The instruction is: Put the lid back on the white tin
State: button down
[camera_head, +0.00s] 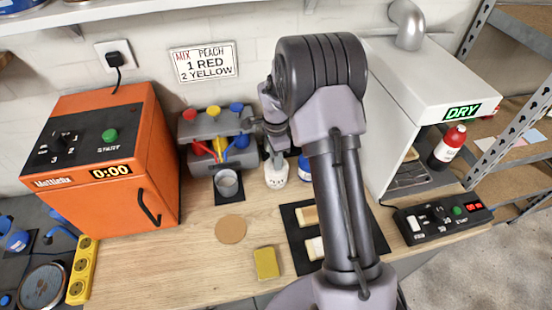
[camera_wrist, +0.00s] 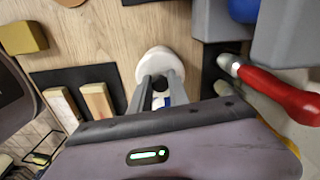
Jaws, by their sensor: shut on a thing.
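The white tin (camera_head: 276,177) stands on the bench near the back, between the paint machine and the dark mat. Its label shows dark marks. My gripper (camera_head: 272,152) is right above it, with the fingers pointing down at its top. In the wrist view, my gripper (camera_wrist: 163,80) has its fingers close together, shut at the middle of a white round top (camera_wrist: 156,58), which I take to be the lid. The fingers cover its middle. I cannot tell whether the lid touches the tin's rim or is a little above it.
A grey cup (camera_head: 227,184) stands left of the tin by the paint machine (camera_head: 212,124). A cork disc (camera_head: 230,229) and a yellow sponge (camera_head: 266,262) lie in front. Wooden blocks (camera_wrist: 98,101) lie on a dark mat (camera_wrist: 121,77). An orange mixer (camera_head: 108,160) stands left, a dryer (camera_head: 425,75) right.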

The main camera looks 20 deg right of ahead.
dwell(0.4)
jog(key=c, duration=1.2)
grip_release()
jog(key=shift+o, duration=0.2)
jog(key=o, duration=0.5)
jog(key=shift+r+p, duration=2.1)
jog(key=shift+r, duration=1.4)
grip_shut()
jog(key=shift+f, duration=0.15)
